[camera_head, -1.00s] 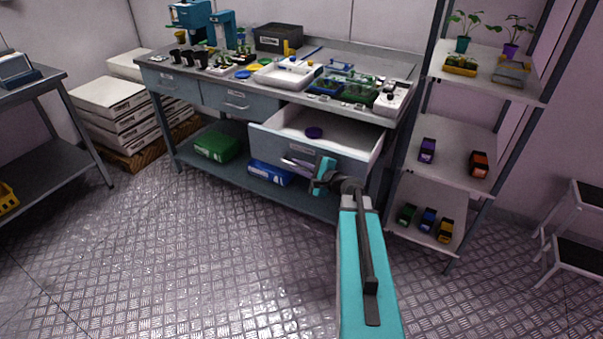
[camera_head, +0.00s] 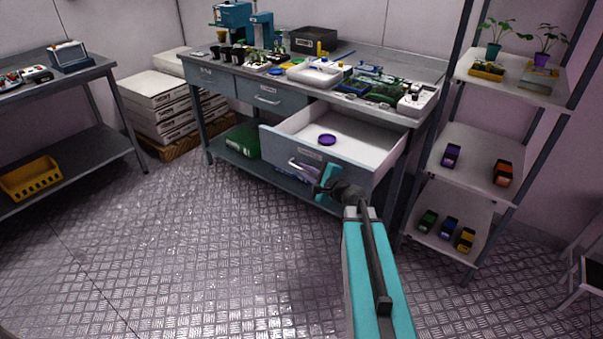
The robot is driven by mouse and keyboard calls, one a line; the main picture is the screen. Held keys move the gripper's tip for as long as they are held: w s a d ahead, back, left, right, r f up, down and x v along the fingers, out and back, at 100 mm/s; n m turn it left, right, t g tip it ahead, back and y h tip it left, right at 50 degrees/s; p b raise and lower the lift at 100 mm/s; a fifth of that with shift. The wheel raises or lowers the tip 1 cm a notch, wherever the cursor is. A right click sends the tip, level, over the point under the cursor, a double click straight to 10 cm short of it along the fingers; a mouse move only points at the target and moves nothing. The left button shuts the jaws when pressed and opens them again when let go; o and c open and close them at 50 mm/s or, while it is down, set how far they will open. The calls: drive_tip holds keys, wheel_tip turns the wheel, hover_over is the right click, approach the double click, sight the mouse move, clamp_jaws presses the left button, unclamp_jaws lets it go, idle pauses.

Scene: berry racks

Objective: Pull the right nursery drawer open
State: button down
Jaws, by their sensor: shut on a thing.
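The right nursery drawer (camera_head: 346,158) is pulled well out of the grey workbench (camera_head: 420,72), its white interior showing. A small purple round thing (camera_head: 327,140) lies inside it. A silver bar handle (camera_head: 302,169) is on the drawer front. My gripper (camera_head: 318,178), with teal parts and dark joints, is at the right end of this handle and shut on it. The fingertips are small and partly hidden by the wrist. My teal arm reaches up from the bottom of the view.
Two other drawers (camera_head: 266,97) in the bench are shut. Seedling trays and tools crowd the bench top. A shelf rack (camera_head: 470,160) with small coloured boxes stands close on the right. The metal floor (camera_head: 200,250) in front is clear.

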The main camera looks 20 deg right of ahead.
drive_tip(key=shift+s+d+f, duration=0.15)
drive_tip(key=shift+d+f, duration=0.05)
drive_tip(key=shift+f, duration=0.05)
drive_tip(key=c, duration=2.1)
unclamp_jaws()
drive_tip(key=shift+a+r, duration=0.15)
drive_tip(key=shift+a, duration=0.1)
drive_tip(key=shift+s, duration=0.1)
drive_tip(key=p+v, duration=0.2)
drive_tip(key=v, duration=0.3)
drive_tip(key=shift+s+d+r, duration=0.15)
drive_tip(key=shift+s+r, duration=0.1)
drive_tip(key=p, duration=0.3)
drive_tip(key=shift+s+d, duration=0.1)
drive_tip(key=shift+s, duration=0.25)
drive_tip(key=p+v, duration=0.1)
drive_tip(key=p, duration=0.3)
drive_tip(key=shift+s+r, duration=0.15)
drive_tip(key=shift+s, duration=0.1)
